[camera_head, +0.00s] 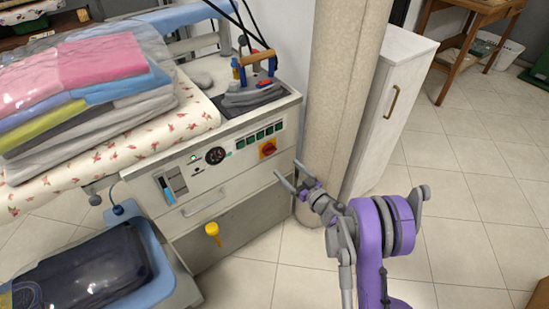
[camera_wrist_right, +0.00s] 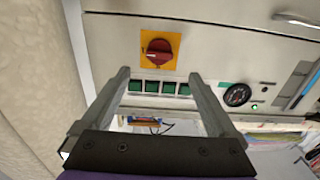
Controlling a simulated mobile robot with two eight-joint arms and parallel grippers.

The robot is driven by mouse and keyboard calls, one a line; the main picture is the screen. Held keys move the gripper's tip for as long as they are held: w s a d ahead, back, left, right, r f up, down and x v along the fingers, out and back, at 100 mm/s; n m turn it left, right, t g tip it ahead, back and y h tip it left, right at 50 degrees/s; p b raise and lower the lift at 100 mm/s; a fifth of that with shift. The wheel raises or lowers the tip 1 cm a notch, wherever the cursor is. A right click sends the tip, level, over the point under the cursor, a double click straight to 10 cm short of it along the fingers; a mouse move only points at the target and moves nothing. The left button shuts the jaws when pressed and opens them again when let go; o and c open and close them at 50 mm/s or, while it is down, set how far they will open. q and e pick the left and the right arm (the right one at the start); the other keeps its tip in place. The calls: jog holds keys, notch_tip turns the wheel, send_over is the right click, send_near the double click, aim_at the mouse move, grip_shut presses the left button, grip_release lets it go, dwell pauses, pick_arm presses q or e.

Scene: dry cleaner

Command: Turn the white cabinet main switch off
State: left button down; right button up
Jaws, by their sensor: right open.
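The main switch is a red rotary knob on a yellow plate (camera_head: 268,149), on the front panel of the white cabinet (camera_head: 205,182). In the right wrist view the red knob (camera_wrist_right: 158,53) sits just beyond the fingertips, between them and a little past their ends. My right gripper (camera_head: 290,173) is open and empty, in front of the panel and slightly below the switch. Its two fingers also show in the wrist view (camera_wrist_right: 158,78), apart from the knob. My left gripper is not in view.
Green buttons (camera_head: 258,135) and a round gauge (camera_head: 215,155) are beside the switch. A beige pillar (camera_head: 343,85) stands close on the right. An iron (camera_head: 255,85) rests on top, beside folded clothes (camera_head: 85,85). A yellow handle (camera_head: 212,230) hangs below.

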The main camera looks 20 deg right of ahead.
aim_at(272, 153)
jog(key=x, duration=0.9)
jog(key=shift+b, duration=0.3)
jog(key=c, duration=1.4)
